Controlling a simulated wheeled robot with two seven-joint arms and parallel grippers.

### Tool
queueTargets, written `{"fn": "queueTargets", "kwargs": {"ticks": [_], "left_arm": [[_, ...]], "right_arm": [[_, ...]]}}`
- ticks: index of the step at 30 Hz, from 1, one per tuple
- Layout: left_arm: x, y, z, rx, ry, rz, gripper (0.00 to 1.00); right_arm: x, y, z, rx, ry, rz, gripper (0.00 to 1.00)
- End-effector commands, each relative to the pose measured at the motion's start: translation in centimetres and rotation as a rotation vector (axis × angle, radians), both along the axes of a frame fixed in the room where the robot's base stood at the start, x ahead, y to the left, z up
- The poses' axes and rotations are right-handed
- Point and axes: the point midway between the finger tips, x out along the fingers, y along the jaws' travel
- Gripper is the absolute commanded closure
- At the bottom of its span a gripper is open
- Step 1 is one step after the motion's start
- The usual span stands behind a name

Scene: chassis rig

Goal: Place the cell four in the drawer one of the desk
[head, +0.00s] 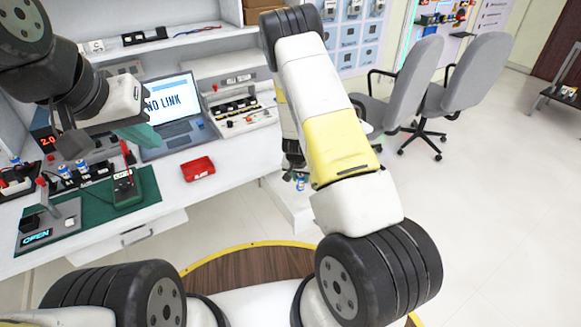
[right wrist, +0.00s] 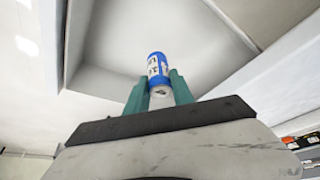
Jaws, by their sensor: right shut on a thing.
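My right gripper (right wrist: 160,92) is shut on a blue and white cell (right wrist: 158,68), held upright between its teal fingers. In the head view the cell (head: 300,184) shows small below my right arm, over a white open drawer (head: 290,208) at the desk's right end. The right wrist view shows the drawer's pale recessed inside (right wrist: 200,35) behind the cell, which seems apart from its walls. My left gripper (head: 142,134) is above the desk's left part, in front of the laptop; its teal fingers are partly hidden, so its opening is unclear.
The white desk (head: 235,158) holds a red tray (head: 198,168), a laptop (head: 172,108), a green mat (head: 95,205) with a meter, and several blue cells (head: 82,167) at left. Another drawer (head: 135,236) is under the desk front. Grey chairs (head: 410,75) stand behind my right arm.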

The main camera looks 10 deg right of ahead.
Motion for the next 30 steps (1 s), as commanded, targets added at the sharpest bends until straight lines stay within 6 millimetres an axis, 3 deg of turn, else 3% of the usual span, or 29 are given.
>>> {"fn": "queueTargets", "kwargs": {"ticks": [11, 21, 22, 25, 30], "left_arm": [[0.0, 0.0, 0.0, 0.0, 0.0, 0.0, 1.0], [0.0, 0.0, 0.0, 0.0, 0.0, 0.0, 1.0], [0.0, 0.0, 0.0, 0.0, 0.0, 0.0, 1.0], [0.0, 0.0, 0.0, 0.0, 0.0, 0.0, 1.0], [0.0, 0.0, 0.0, 0.0, 0.0, 0.0, 1.0]], "right_arm": [[0.0, 0.0, -4.0, 0.001, 0.0, 0.0, 1.0], [0.0, 0.0, -4.3, 0.0, -0.001, 0.001, 1.0], [0.0, 0.0, -4.4, 0.0, -0.001, 0.001, 0.7], [0.0, 0.0, -4.3, 0.0, -0.001, 0.001, 0.5], [0.0, 0.0, -4.3, 0.0, -0.001, 0.001, 0.5]]}}
